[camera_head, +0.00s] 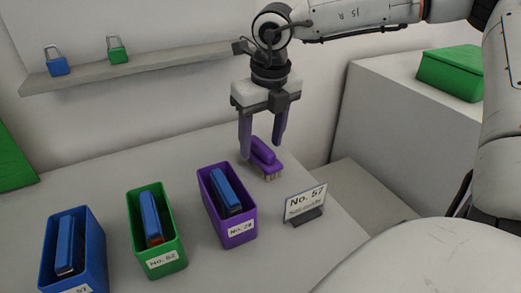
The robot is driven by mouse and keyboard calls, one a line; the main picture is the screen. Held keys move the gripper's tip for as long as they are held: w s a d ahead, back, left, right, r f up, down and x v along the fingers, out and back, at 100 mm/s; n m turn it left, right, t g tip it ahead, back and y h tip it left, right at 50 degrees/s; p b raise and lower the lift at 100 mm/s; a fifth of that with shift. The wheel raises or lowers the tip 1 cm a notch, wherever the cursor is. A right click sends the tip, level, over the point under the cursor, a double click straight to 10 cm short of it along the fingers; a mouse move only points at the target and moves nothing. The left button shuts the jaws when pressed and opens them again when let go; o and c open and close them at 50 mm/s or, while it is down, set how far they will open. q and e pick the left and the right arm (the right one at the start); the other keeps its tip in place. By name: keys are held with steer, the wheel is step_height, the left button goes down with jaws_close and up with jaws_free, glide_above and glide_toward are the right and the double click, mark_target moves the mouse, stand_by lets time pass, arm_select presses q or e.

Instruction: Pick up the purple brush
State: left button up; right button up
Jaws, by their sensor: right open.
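The purple brush (265,154) lies on the grey table, behind the purple bin, with its bristles facing down. My left gripper is not in view.
A purple bin (243,232), a green bin (168,263) and a blue bin (94,255) each hold a blue item. A sign reading No. 57 (306,202) stands right of the purple bin. A wall shelf (150,69) carries two padlocks. A green box (450,72) sits at right.

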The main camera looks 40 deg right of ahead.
mark_target(261, 144)
steer(key=f, duration=0.3)
steer(key=shift+w+d+f, duration=0.15)
steer(key=shift+w, duration=0.15)
steer(key=shift+c, duration=0.2)
steer(key=c, duration=1.2)
steer(key=shift+o, duration=0.2)
step_height(261, 144, up, 10)
steer(key=shift+r, duration=0.1)
